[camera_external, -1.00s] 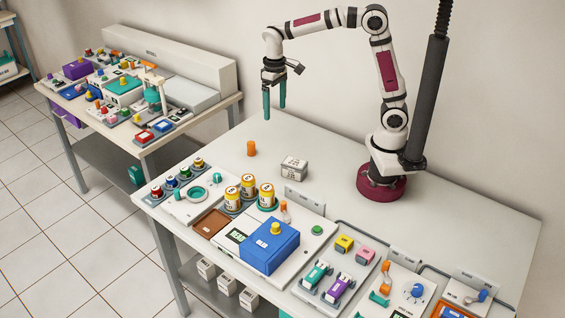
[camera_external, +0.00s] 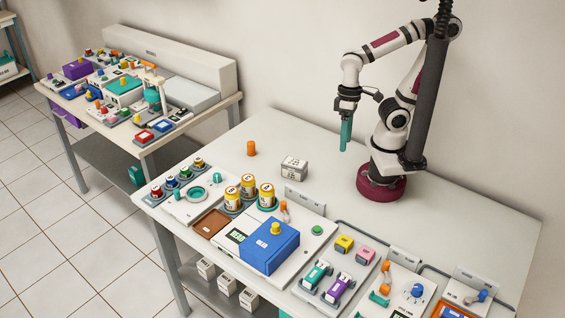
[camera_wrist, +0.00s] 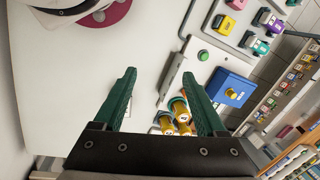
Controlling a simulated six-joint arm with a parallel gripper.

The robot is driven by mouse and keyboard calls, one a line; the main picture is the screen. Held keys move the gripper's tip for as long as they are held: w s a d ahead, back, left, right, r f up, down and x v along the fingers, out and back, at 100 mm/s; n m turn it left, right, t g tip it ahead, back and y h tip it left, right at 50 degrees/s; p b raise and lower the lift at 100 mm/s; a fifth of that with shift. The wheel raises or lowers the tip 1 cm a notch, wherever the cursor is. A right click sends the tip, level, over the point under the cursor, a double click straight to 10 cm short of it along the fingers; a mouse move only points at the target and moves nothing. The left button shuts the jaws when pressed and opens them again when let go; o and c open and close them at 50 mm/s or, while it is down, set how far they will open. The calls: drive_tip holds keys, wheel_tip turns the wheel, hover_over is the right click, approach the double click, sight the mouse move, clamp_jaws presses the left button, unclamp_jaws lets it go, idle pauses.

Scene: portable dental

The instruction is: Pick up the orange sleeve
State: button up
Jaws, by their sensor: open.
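The orange sleeve (camera_external: 251,148) is a small upright orange cylinder on the bare white tabletop, toward the back left in the external view. I cannot make it out in the wrist view. My gripper (camera_external: 346,134) has green fingers that point down, and hangs above the table near my base, well to the right of the sleeve. In the wrist view the two fingers (camera_wrist: 166,80) stand wide apart with nothing held between them.
A grey labelled box (camera_external: 294,169) stands right of the sleeve. Yellow canisters (camera_external: 248,186) and a blue box (camera_external: 270,245) stand in front; the blue box also shows in the wrist view (camera_wrist: 230,88). The tabletop between the sleeve and my base is mostly clear.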

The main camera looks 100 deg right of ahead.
drive_tip(key=w+d+f+m+t+h, duration=0.1)
drive_tip(key=w+f+m+t, duration=0.15)
drive_tip(key=w, duration=0.95)
drive_tip(key=w+d+f+m+t+h, duration=0.15)
drive_tip(key=w+f+t, duration=0.25)
drive_tip(key=w, duration=0.8)
drive_tip(key=m+g+h, duration=0.2)
drive_tip(key=m+h, duration=0.2)
drive_tip(key=h, duration=0.8)
approach(253, 146)
drive_tip(key=shift+t, duration=0.25)
drive_tip(key=x, duration=0.4)
drive_tip(key=shift+d+f, duration=0.15)
drive_tip(key=shift+d, duration=0.25)
drive_tip(key=x, duration=0.7)
drive_tip(key=shift+f, duration=0.1)
drive_tip(key=shift+a, duration=0.1)
clamp_jaws()
